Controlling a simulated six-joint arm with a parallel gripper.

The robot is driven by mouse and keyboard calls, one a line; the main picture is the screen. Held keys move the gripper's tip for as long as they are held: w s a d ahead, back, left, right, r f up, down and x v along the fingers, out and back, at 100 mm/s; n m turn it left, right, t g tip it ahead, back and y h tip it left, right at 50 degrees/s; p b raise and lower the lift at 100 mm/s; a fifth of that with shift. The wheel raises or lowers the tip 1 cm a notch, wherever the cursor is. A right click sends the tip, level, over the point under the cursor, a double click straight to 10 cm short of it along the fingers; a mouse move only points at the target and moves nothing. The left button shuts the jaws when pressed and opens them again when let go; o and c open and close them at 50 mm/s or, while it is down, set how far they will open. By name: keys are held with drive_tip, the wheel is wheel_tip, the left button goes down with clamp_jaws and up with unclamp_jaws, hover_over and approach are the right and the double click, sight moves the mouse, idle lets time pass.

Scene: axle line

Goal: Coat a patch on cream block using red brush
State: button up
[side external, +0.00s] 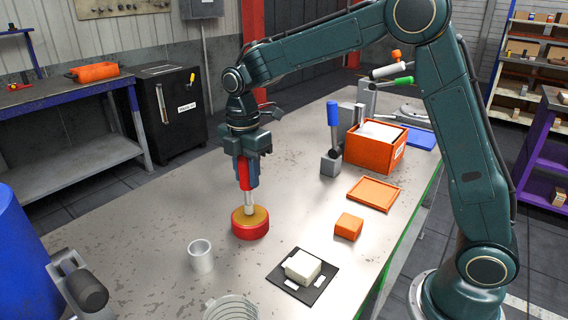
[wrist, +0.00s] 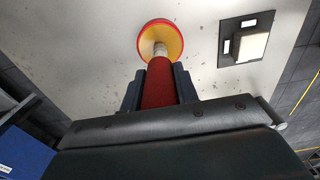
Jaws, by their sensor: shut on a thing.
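My gripper (side external: 245,172) is shut on the red brush (side external: 244,180), which it holds upright by its handle. The brush's pale lower end stands in a red round pot (side external: 250,230) with an orange-yellow top; its tip is hidden there. The wrist view shows the red handle (wrist: 158,85) between the dark fingers, above the pot (wrist: 172,42). The cream block (side external: 302,266) sits on a black mat (side external: 287,284) to the right of the pot, apart from my gripper. White pieces lie beside it on the mat. The block also shows in the wrist view (wrist: 251,46).
A clear cup (side external: 201,258) stands left of the mat, and a ribbed round item (side external: 232,308) is at the front edge. An orange block (side external: 348,227), orange tray (side external: 374,193), orange crate (side external: 371,152) and blue-handled tool (side external: 333,118) stand right. Bare table lies between pot and mat.

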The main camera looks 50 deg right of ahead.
drive_tip(key=shift+f, duration=0.45)
idle(1.6)
drive_tip(key=shift+r, duration=3.6)
drive_tip(key=w+d+f+m, duration=0.2)
drive_tip(key=w+f+m, duration=0.1)
drive_tip(key=m, duration=0.6)
drive_tip(key=w+d+f+m, duration=0.3)
drive_tip(key=w+m, duration=0.3)
drive_tip(key=m, duration=0.3)
drive_tip(key=shift+w, duration=0.15)
